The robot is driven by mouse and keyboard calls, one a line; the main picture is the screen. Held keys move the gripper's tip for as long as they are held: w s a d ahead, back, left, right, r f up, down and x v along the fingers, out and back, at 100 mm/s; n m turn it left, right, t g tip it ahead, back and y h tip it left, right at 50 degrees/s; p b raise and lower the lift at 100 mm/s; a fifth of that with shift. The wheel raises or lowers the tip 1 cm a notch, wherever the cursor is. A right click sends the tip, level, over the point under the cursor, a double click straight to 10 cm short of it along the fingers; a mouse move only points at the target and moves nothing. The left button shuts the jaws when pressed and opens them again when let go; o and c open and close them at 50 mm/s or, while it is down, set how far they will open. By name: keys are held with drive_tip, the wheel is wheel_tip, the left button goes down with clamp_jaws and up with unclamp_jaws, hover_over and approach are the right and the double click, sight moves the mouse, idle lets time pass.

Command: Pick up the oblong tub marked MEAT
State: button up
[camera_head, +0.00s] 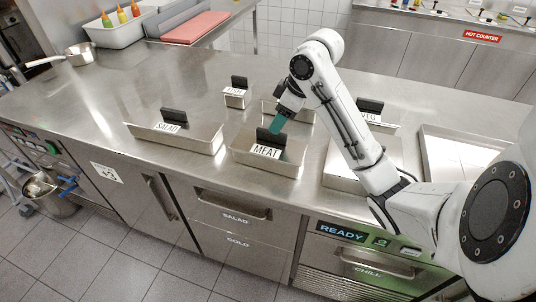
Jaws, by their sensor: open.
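The tub rests on the counter.
A tub marked SALAD (180,142) stands to the left. A small marked tub (237,101) is behind it, and a VEG tub (370,118) is at the right, partly behind my arm. A pan (80,55) sits at the far left.

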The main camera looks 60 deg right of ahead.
sight(269, 149)
drive_tip(key=b+x, duration=0.2)
drive_tip(key=x, duration=0.3)
drive_tip(key=shift+s+a, duration=0.1)
drive_tip(key=shift+c, duration=0.3)
clamp_jaws()
idle(1.0)
